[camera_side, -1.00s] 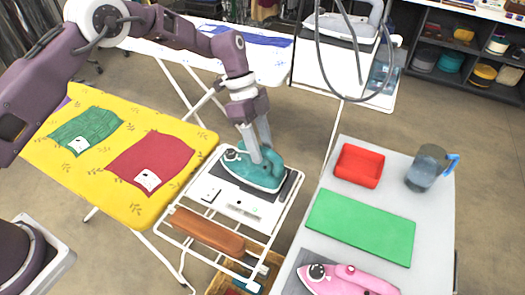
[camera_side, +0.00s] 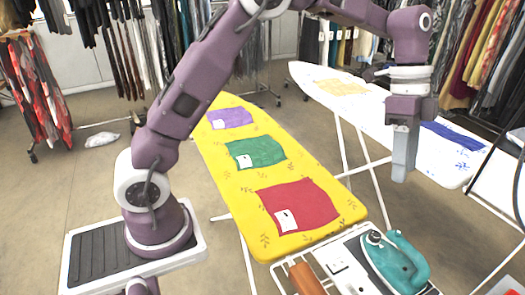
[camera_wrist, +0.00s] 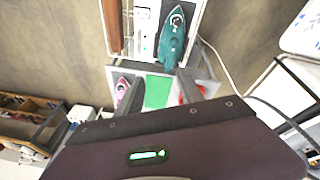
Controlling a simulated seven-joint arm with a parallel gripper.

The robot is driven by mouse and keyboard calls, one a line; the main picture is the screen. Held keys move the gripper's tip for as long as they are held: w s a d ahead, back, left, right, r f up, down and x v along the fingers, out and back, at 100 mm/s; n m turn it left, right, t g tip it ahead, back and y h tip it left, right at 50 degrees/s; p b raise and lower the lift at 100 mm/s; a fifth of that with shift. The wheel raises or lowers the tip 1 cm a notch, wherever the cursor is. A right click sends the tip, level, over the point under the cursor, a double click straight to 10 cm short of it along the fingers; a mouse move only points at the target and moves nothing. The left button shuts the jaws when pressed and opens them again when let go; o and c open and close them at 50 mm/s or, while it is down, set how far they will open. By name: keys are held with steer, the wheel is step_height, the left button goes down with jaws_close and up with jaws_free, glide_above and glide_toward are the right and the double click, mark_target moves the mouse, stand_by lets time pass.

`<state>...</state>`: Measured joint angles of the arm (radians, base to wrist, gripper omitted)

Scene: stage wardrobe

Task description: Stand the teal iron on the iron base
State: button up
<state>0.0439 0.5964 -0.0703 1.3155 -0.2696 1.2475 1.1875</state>
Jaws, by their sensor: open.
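The teal iron (camera_side: 402,262) sits on the dark plate of the iron base (camera_side: 367,266), at the lower right of the side view. My gripper (camera_side: 402,178) hangs high above and away from the iron, fingers downward, with nothing held. In the wrist view my gripper (camera_wrist: 158,85) has its two fingers spread apart and empty. The side view shows the fingers nearly edge-on.
A yellow ironing board (camera_side: 222,160) carries purple, green and red cloths. A white ironing board (camera_side: 350,100) stands behind my arm. A brown roll (camera_side: 305,279) lies beside the base. The wrist view shows a green mat (camera_wrist: 158,92) and a pink iron (camera_wrist: 123,88). Garment racks line the back.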

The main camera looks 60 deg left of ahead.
steer(key=s+a+r+n+t+y, duration=0.1)
steer(key=s+a+r+n, duration=0.15)
steer(key=s+r, duration=0.2)
steer(key=s+a+r+n+t, duration=0.1)
steer(key=s+a+r+n, duration=0.15)
steer(key=s, duration=0.35)
steer(key=s+a+f+n+t+y, duration=0.1)
steer(key=s+n, duration=0.3)
steer(key=s, duration=0.5)
steer(key=s+a+f+n+t+y, duration=0.1)
steer(key=s+a+n+t, duration=0.2)
steer(key=s, duration=0.6)
steer(key=shift+s+a+f+n, duration=0.3)
steer(key=shift+s+a+n, duration=0.1)
steer(key=shift+a+n, duration=0.4)
steer(key=shift+d, duration=0.1)
